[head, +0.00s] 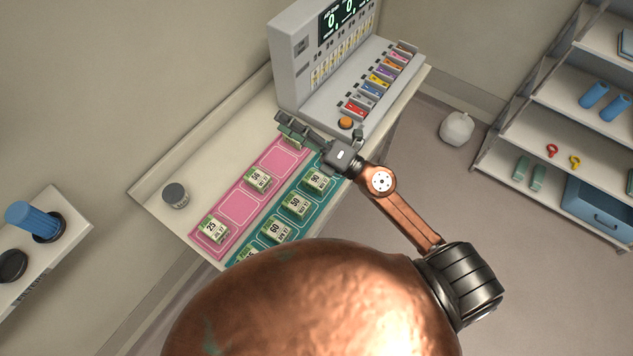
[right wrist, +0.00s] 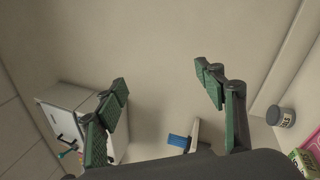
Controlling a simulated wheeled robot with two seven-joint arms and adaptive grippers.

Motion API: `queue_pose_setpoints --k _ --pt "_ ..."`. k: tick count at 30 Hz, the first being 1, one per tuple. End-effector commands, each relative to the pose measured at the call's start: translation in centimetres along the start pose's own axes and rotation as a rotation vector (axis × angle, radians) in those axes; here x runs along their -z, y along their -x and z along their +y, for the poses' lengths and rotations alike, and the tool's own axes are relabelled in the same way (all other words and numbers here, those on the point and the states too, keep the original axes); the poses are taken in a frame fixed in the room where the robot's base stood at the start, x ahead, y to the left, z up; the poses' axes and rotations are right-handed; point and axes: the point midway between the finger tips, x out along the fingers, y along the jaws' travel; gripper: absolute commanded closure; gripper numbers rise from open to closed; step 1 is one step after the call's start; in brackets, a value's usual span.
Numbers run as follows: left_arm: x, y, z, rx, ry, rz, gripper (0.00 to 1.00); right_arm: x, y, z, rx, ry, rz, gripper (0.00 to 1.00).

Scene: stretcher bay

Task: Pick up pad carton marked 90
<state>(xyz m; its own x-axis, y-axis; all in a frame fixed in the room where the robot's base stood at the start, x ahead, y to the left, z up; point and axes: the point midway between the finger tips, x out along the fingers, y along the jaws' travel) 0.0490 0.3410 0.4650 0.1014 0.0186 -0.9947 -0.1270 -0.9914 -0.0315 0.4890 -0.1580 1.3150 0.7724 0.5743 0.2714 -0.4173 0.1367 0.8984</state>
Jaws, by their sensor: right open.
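The pad carton marked 90 (head: 317,181) is a small green and white box. It lies on the teal mat (head: 310,212) in the head view, at the far end of its row. My right gripper (head: 287,124) is beyond the carton and up to its left, over the far end of the pink mat (head: 238,207). In the right wrist view its two fingers (right wrist: 161,75) are spread with nothing between them. The carton marked 90 is not identifiable in that view. My left gripper is not in view.
Cartons marked 50 (head: 297,204) and 60 (head: 276,231) share the teal mat. Cartons marked 56 (head: 258,179) and 25 (head: 215,229) lie on the pink mat. A grey jar (head: 175,195) stands left. A display machine (head: 297,62) stands behind. My right arm passes close to the carton marked 90.

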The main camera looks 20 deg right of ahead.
Motion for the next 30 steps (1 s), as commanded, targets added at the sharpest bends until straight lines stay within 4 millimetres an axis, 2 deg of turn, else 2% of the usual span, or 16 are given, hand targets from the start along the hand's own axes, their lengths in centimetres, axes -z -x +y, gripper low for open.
queue_pose_setpoints --k 1,3,5,6,8,9,12,15,18,21,24,30 --pt "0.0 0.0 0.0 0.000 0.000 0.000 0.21 2.8 -0.7 -1.0 0.026 0.110 0.127 0.36" --pt "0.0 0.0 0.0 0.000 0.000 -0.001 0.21 6.6 -0.7 -3.5 0.083 0.262 0.311 0.36" --pt "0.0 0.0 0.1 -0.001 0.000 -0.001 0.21 9.2 0.0 -6.5 0.153 0.389 0.466 0.36" --pt "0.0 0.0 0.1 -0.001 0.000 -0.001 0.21 10.3 0.9 -8.9 0.209 0.469 0.565 0.36" --pt "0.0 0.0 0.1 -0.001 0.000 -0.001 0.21 11.2 2.6 -12.6 0.305 0.580 0.704 0.36" --pt "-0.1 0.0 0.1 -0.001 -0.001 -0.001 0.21 11.1 3.9 -15.1 0.376 0.645 0.788 0.36" --pt "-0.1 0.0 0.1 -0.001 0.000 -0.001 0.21 9.4 7.5 -20.4 0.561 0.779 0.964 0.36" --pt "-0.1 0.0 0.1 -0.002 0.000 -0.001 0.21 6.7 10.8 -23.9 0.728 0.864 1.084 0.36" --pt "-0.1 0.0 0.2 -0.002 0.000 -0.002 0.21 4.3 13.1 -25.8 0.852 0.909 1.156 0.36" --pt "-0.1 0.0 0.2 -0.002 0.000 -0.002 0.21 2.9 14.4 -26.7 0.921 0.929 1.191 0.36" --pt "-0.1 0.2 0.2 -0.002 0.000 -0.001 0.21 2.7 14.7 -27.6 0.944 0.931 1.201 0.36" --pt "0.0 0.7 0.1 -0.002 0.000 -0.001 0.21 3.5 14.5 -29.5 0.942 0.928 1.201 0.36"
